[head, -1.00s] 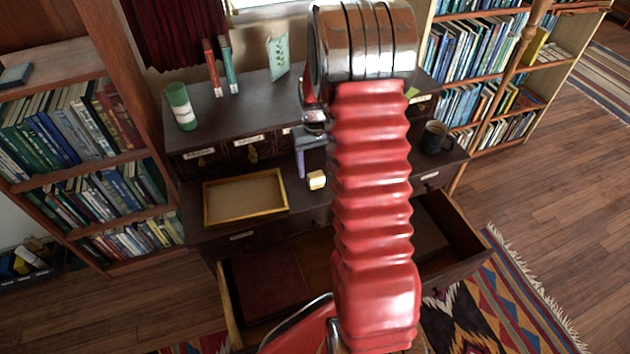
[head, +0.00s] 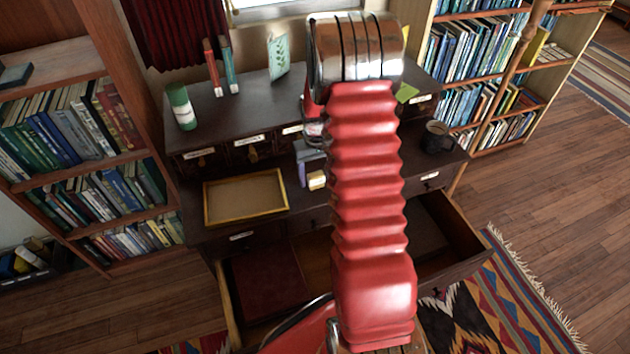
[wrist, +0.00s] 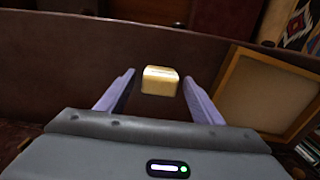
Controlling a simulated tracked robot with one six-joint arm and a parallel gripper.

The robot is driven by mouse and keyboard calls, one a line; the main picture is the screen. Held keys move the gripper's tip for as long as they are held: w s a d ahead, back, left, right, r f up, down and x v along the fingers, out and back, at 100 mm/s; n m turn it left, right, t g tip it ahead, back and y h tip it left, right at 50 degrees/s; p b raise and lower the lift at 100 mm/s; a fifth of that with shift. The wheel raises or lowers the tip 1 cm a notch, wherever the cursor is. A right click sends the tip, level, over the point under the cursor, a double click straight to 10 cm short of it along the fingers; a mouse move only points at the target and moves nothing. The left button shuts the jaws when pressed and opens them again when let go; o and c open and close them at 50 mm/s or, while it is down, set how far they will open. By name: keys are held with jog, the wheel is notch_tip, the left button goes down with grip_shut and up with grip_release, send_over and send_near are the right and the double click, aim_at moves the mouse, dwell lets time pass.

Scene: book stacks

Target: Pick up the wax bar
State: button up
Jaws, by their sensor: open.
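The wax bar (head: 317,180) is a small pale yellow block on the dark desk top, right of the framed tray. In the wrist view the wax bar (wrist: 160,81) lies just beyond and between my two fingertips. My gripper (wrist: 154,88) is open, with a purple-grey finger on each side and a gap between each finger and the bar. In the head view my gripper (head: 309,175) shows beside the bar, partly hidden by my red arm.
A yellow-framed tray (head: 206,207) lies left of the bar. A dark mug (head: 436,139) stands on the right. An open drawer (head: 450,232) juts out below.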

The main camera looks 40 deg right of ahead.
aim_at(316, 174)
jog(key=c, duration=1.3)
jog(key=shift+o, duration=0.2)
jog(key=shift+r, duration=0.15)
notch_tip(316, 174, up, 10)
jog(key=shift+f, duration=0.1)
jog(key=o, duration=0.6)
jog(key=c, duration=0.4)
